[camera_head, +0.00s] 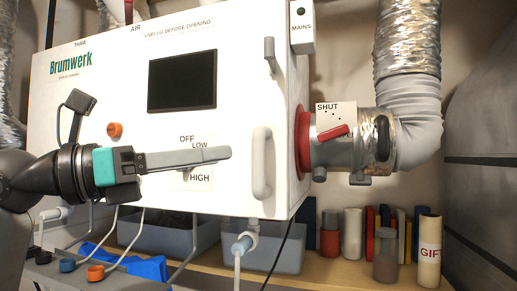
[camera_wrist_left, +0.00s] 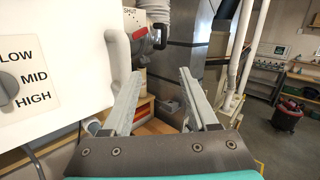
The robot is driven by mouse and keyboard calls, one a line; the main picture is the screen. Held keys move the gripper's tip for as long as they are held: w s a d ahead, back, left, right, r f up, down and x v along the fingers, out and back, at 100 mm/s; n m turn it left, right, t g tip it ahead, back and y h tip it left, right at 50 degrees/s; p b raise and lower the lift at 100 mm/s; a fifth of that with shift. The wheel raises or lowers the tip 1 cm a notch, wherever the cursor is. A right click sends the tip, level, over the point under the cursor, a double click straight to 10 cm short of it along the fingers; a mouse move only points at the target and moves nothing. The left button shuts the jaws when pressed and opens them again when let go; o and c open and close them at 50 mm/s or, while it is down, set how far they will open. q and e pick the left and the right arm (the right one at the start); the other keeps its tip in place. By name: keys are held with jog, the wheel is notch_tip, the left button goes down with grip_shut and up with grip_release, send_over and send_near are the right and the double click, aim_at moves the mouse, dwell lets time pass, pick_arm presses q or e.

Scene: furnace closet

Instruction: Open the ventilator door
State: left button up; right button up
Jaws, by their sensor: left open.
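The ventilator is a white cabinet (camera_head: 100,60) marked Brumwerk, and its front door looks closed. A white vertical handle (camera_head: 261,175) stands on the right side of the front. A grey latch-like piece (camera_head: 270,50) sits at the upper right edge. My left gripper (camera_head: 228,153) is in front of the panel, left of the handle in the head view, and holds nothing. In the left wrist view its two fingers (camera_wrist_left: 160,74) are spread apart, and the handle (camera_wrist_left: 119,62) is left of them, outside the gap. My right gripper is not in view.
A speed dial (camera_wrist_left: 9,88) is on the panel, partly hidden by my gripper in the head view. A red-flanged pipe with a red lever (camera_head: 333,132) and SHUT label joins a silver duct (camera_head: 408,50) at right. Bins and bottles fill the wooden shelf (camera_head: 340,272) below.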

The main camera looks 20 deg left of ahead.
aim_at(253, 148)
pick_arm(q)
jog(key=a+r+n+t+y, duration=0.1)
jog(key=a+t+y, duration=0.1)
jog(key=a+y, duration=0.25)
jog(key=p+x, duration=0.1)
jog(key=x, duration=0.3)
jog(key=p+x, duration=0.1)
jog(key=x, duration=0.4)
jog(key=p+x, duration=0.2)
jog(key=x, duration=0.2)
jog(key=shift+w+r, duration=0.15)
jog(key=shift+r, duration=0.2)
jog(key=shift+x, duration=0.85)
grip_shut()
